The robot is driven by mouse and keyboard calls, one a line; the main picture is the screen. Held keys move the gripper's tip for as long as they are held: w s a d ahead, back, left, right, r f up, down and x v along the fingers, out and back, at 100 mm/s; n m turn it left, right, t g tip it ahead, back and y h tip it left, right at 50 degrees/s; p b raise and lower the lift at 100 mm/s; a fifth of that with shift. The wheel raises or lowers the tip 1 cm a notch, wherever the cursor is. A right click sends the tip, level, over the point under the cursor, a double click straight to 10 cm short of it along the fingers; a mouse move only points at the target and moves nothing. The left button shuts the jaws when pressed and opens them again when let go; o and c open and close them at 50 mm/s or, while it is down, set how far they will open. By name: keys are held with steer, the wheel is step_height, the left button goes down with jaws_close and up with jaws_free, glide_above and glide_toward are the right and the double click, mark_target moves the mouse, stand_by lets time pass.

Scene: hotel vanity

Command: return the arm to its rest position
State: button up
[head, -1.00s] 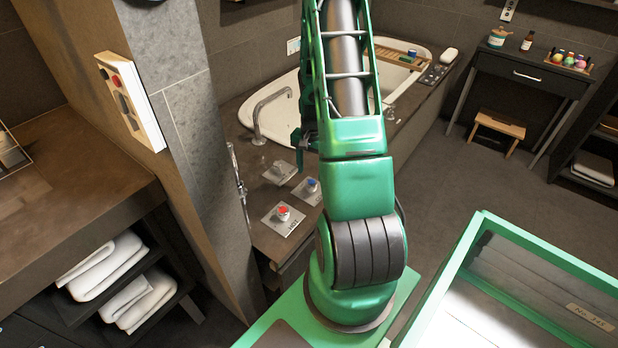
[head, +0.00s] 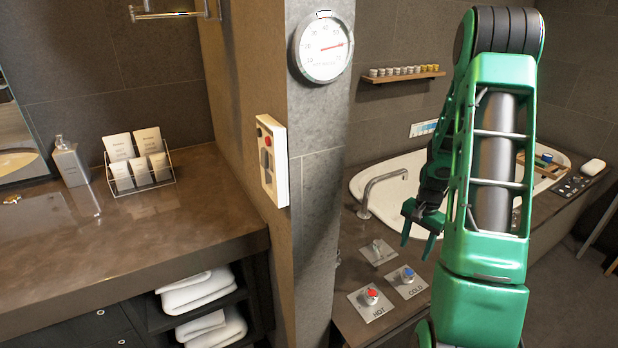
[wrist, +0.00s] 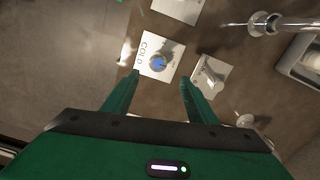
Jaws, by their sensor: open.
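My green arm stands folded at the right of the head view, its upper links raised in front of the bathtub. My gripper (head: 421,224) hangs from it, fingers pointing down, above the tub deck near the taps. In the wrist view my gripper (wrist: 160,82) shows two green fingers spread apart with nothing between them. Beyond the fingertips lies the COLD plate with its blue knob (wrist: 158,62). The blue knob also shows in the head view (head: 407,275), below the gripper and apart from it.
A red HOT knob (head: 370,296) and a lever plate (head: 377,251) sit on the deck. The tub spout (head: 380,190) stands just left of the gripper. A tiled pillar (head: 312,190) with a dial (head: 323,47) rises farther left, beside the vanity counter (head: 200,215).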

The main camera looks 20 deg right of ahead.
steer(key=s+a+r+n, duration=0.3)
steer(key=s+a+r, duration=0.35)
steer(key=r, duration=0.35)
steer(key=s+a+r+n, duration=0.3)
steer(key=s+a+r, duration=0.35)
steer(key=r, duration=0.45)
steer(key=s+a+r+n, duration=0.2)
steer(key=s+a, duration=0.4)
steer(key=s, duration=0.1)
steer(key=shift+s+a+r, duration=0.35)
steer(key=shift+w, duration=0.1)
steer(key=shift+w+f, duration=0.25)
steer(key=shift+w, duration=0.25)
